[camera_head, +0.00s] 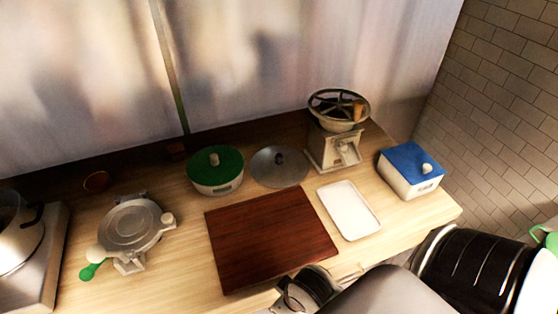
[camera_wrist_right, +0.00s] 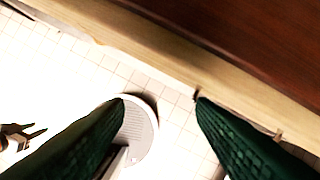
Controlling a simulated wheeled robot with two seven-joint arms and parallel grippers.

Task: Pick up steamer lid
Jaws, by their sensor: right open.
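The steamer lid looks to be the flat grey metal disc (camera_head: 270,172) with a small dark knob, lying on the counter behind the dark red board. My right gripper (camera_head: 305,287) is at the counter's front edge in the head view, well in front of the lid with the board between them. In the right wrist view its two dark green fingers (camera_wrist_right: 160,100) are spread apart with nothing between them. They are over the floor beside the counter edge. The lid is not in the wrist view. I cannot make out my left gripper.
The dark red board (camera_head: 265,240) fills the counter's middle. A green-lidded pot (camera_head: 216,170) is left of the disc; a grinder (camera_head: 337,135) and a white tray (camera_head: 349,210) are right. A blue-lidded box (camera_head: 410,174) stands far right, a round metal press (camera_head: 130,230) left.

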